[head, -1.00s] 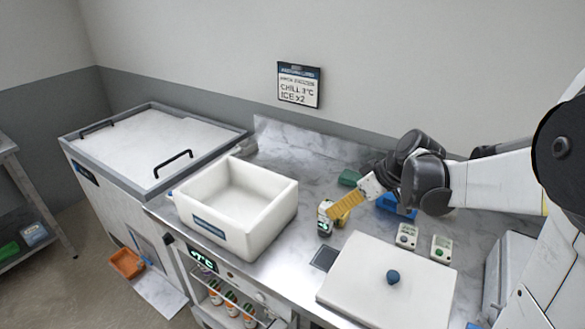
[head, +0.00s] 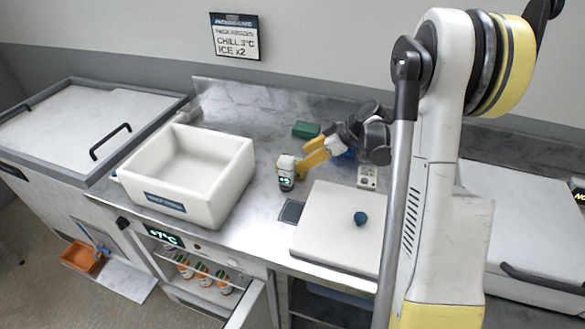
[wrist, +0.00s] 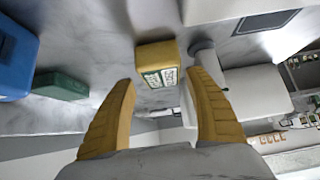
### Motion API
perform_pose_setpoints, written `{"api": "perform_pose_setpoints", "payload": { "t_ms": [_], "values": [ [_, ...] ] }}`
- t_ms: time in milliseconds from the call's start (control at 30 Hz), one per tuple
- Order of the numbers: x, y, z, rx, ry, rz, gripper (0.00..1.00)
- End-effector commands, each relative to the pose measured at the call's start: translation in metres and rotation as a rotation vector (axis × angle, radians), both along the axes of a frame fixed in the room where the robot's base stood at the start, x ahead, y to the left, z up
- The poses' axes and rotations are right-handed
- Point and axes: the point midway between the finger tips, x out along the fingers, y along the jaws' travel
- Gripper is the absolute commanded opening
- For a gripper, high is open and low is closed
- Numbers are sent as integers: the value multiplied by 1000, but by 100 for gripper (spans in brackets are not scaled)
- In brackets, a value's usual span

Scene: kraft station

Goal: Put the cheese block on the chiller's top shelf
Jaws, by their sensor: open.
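The cheese block, a small yellow block with a green-and-white label, stands on the steel counter in the wrist view (wrist: 158,58). My gripper (head: 308,155) is open and empty. In the wrist view its yellow fingers (wrist: 163,92) are spread, with the block just beyond their tips and between their lines. The chiller (head: 163,238) is under the counter, its display reading about 7 °C.
A white open bin (head: 205,200) stands left of the block. A white lidded box (head: 335,225) with a blue knob is at right, beside a dark pad (head: 292,211). A green box (head: 306,129) and a blue object (wrist: 15,55) are near my gripper.

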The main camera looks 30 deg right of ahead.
Motion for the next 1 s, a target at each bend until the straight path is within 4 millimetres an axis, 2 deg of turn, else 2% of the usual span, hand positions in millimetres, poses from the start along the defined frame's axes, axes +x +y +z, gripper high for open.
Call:
{"api": "perform_pose_setpoints", "payload": {
  "t_ms": [300, 533, 700, 1000],
  "values": [
    [24, 27, -29, -1, 1, 3, 63],
    [26, 27, -28, -1, 1, 0, 63],
    [25, 27, -28, -1, 1, 0, 17],
    [25, 27, -26, -1, 1, 0, 17]
  ]
}}
